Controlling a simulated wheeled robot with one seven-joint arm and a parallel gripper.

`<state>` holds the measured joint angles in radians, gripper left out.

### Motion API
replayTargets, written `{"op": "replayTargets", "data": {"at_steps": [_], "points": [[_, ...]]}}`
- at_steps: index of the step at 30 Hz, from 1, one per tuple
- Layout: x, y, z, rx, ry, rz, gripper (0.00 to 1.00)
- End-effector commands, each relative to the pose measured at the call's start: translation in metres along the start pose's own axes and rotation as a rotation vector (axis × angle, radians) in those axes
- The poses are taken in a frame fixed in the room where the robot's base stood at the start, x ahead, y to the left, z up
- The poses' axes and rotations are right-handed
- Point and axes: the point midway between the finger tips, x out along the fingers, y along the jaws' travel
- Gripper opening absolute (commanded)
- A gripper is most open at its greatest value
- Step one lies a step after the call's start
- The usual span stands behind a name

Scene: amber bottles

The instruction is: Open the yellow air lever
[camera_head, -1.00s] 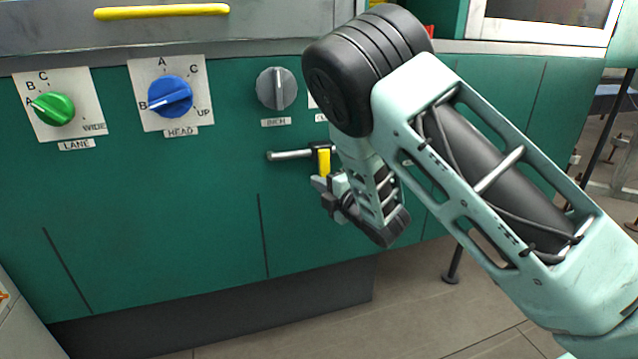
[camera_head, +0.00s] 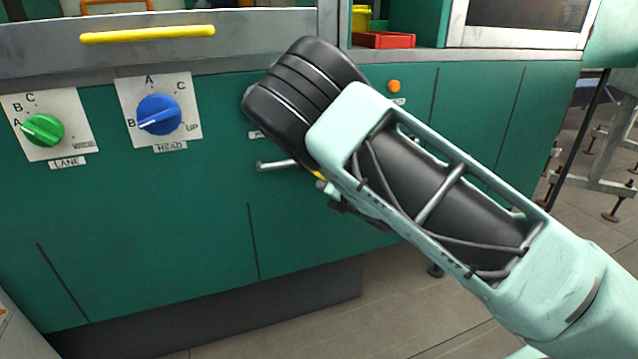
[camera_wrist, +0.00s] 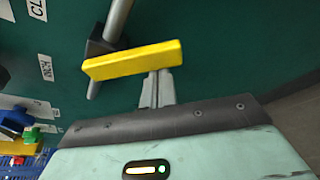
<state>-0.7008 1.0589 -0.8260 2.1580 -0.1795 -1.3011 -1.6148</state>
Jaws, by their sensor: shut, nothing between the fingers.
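The yellow air lever (camera_wrist: 132,60) lies across its steel pipe (camera_wrist: 118,18) at a dark valve body (camera_wrist: 98,48) in the wrist view. My gripper (camera_wrist: 157,80) is shut and empty. Its fingertips are at the lever's edge, partly hidden behind it; I cannot tell whether they touch. In the head view only a small slanted bit of the lever (camera_head: 318,174) shows beside my arm, near the pipe's left end (camera_head: 275,165). My gripper is mostly hidden behind my forearm there.
A green cabinet front carries a green LANE knob (camera_head: 43,130), a blue HEAD knob (camera_head: 159,115) and an orange button (camera_head: 394,87). A yellow handle bar (camera_head: 148,35) runs above. A red tray (camera_head: 384,40) sits on the ledge. Floor at the lower right is open.

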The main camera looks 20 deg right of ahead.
Motion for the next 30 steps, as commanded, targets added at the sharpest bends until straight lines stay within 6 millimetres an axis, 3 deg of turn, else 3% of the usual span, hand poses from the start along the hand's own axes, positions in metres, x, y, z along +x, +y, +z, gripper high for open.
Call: {"op": "replayTargets", "data": {"at_steps": [18,30], "points": [[-0.013,0.002,0.036,-0.536,0.000,-0.185,0.00],[-0.016,0.005,0.048,-0.736,-0.002,-0.255,0.00]]}}
